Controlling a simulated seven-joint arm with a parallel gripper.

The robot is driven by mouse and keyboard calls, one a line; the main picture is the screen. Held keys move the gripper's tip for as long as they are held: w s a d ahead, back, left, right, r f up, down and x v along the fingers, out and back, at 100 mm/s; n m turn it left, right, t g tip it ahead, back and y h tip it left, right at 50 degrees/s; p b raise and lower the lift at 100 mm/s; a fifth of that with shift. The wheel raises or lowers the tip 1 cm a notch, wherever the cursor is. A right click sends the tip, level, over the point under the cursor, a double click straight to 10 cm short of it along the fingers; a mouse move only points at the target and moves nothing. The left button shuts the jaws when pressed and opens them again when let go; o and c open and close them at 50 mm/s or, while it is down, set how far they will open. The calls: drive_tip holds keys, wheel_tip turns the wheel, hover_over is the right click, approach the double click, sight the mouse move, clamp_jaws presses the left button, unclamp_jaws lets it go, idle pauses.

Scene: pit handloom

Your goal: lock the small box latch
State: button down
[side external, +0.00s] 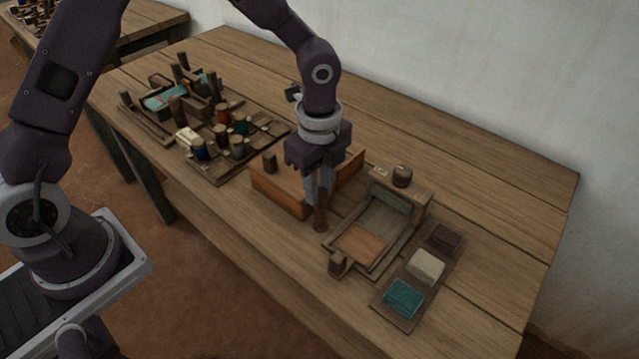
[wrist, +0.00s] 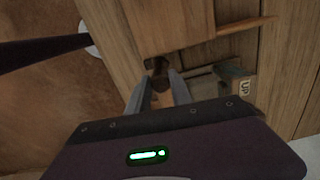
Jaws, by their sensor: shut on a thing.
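A small wooden box (side external: 282,196) with orange-brown sides stands near the front middle of the table. My gripper (side external: 318,198) points down at the box's right front corner. Its fingers are closed on an upright dark brown wooden piece (side external: 320,218), which looks like the latch. In the wrist view, my gripper (wrist: 166,86) has its two grey fingers on either side of this dark piece (wrist: 157,68), at a dark recess beside a wooden panel. The fingers hide part of the piece, so I cannot tell whether the latch is locked.
Right of the box is a shallow wooden frame (side external: 338,244) with a small post (side external: 338,264). Beyond it lies a palette (side external: 405,318) with coloured blocks. A tray (side external: 208,176) of spools stands at the left.

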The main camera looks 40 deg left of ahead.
drive_tip(key=n, duration=0.4)
drive_tip(key=shift+r+n, duration=0.1)
drive_tip(key=shift+n, duration=1.6)
drive_tip(key=shift+s+n, duration=0.1)
drive_tip(key=shift+n, duration=0.2)
drive_tip(key=c, duration=1.1)
unclamp_jaws()
drive_tip(key=shift+c, duration=0.2)
wheel_tip(320, 180, up, 7)
